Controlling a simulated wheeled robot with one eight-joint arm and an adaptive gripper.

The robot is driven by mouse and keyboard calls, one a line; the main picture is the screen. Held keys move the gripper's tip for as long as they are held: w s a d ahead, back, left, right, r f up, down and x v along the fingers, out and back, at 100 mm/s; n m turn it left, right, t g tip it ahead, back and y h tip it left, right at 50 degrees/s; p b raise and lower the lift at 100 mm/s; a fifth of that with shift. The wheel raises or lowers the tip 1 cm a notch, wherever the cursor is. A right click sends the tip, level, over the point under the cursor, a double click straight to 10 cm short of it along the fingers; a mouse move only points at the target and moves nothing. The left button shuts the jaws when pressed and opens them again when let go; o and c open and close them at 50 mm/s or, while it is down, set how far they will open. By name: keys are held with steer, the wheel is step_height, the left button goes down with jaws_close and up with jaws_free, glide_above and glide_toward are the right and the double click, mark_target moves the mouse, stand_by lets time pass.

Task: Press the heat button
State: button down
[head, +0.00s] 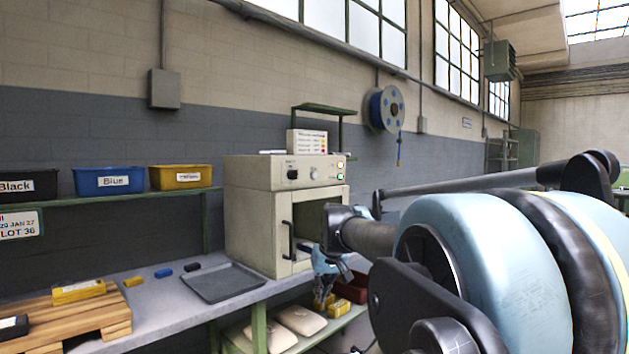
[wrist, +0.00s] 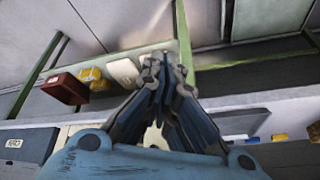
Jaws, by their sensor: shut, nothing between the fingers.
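The beige oven-like machine (head: 255,222) stands on the bench in the head view. The lettering is too small to tell which control is the heat button. My gripper (head: 325,290) is low in front of the machine's right side, below the panel and apart from the buttons. It points down, and my arm hides part of the machine's front. In the wrist view my gripper (wrist: 165,70) has its fingers together and empty; the panel's buttons do not show there.
A dark tray (head: 222,283) lies on the bench left of the machine, near small blue and black blocks. Labelled bins (head: 110,181) stand on a shelf behind. White bags (head: 298,320) and a red bin (head: 352,288) sit on the lower shelf. A wooden pallet (head: 70,318) is at left.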

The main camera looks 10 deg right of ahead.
mark_target(315, 175)
steer(key=w+d+r+t, duration=0.2)
steer(key=w+d+r, duration=0.2)
steer(key=w+r, duration=0.5)
steer(key=w+d+r+t, duration=0.2)
steer(key=w+d+r, duration=0.2)
steer(key=w+r, duration=0.4)
steer(key=w+d+r+t, duration=0.2)
steer(key=w+d+r, duration=0.2)
steer(key=w+r, duration=0.5)
step_height(315, 175, up, 3)
steer(key=shift+w+d+h, duration=0.3)
steer(key=shift+w+d, duration=0.05)
steer(key=shift+d, duration=0.05)
steer(key=w+a, duration=0.5)
steer(key=w, duration=0.2)
steer(key=shift+w, duration=0.15)
steer(key=shift+w+a, duration=0.15)
steer(key=shift+w, duration=0.1)
